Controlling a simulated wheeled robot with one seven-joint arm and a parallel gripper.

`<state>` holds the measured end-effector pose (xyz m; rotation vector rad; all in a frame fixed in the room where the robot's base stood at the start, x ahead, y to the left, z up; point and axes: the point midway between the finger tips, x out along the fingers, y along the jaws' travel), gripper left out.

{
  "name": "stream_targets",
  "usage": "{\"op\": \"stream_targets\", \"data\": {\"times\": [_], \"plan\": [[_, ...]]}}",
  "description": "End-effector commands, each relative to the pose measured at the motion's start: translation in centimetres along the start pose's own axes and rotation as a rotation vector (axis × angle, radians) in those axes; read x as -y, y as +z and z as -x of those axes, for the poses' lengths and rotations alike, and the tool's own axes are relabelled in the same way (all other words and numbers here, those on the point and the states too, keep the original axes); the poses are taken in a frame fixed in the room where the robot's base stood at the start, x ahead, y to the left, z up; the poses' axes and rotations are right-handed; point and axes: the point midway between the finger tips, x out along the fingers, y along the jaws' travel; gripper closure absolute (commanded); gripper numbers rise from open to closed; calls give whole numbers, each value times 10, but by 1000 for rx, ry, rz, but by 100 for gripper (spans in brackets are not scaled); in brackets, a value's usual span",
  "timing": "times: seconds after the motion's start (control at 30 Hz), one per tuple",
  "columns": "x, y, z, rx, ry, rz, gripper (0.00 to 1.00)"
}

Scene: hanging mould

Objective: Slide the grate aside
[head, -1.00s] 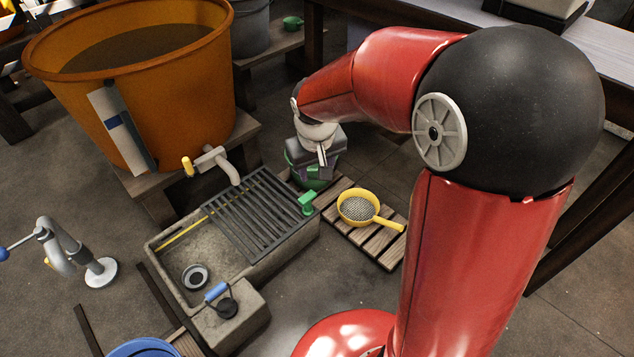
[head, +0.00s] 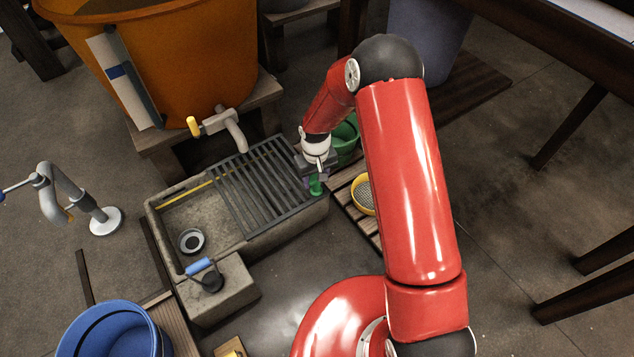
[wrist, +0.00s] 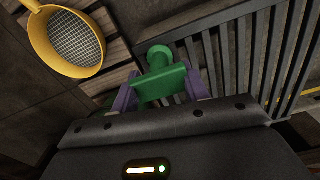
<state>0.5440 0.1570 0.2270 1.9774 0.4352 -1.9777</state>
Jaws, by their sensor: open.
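The dark slatted grate (head: 262,190) lies across the right part of the stone trough (head: 165,210) in the head view. A green handle (head: 316,186) stands at the grate's right end. My gripper (head: 311,176) is at this handle. In the wrist view the green handle (wrist: 160,80) lies between the purple fingertips of my gripper (wrist: 160,92), and the grate (wrist: 255,50) extends behind it. The jaws are open around the handle; whether a finger touches it I cannot tell.
A yellow sieve (head: 363,195) rests on a wooden pallet (head: 350,215) right of the trough. A green bucket (head: 347,138) stands behind my gripper. A tap (head: 236,135) from the orange tub (head: 190,70) reaches towards the trough. A drain (head: 191,240) shows in the trough's left part.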

Motion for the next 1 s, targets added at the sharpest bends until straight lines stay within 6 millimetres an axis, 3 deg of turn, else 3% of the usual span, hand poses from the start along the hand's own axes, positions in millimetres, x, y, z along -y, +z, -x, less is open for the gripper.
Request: {"op": "stream_targets", "data": {"times": [0.2,0.53,0.87,1.0], "plan": [[0,0,-24,0,0,1,55],[0,0,-26,-1,0,1,56],[0,0,-26,-1,0,0,99],[0,0,-26,-1,0,0,100]]}}
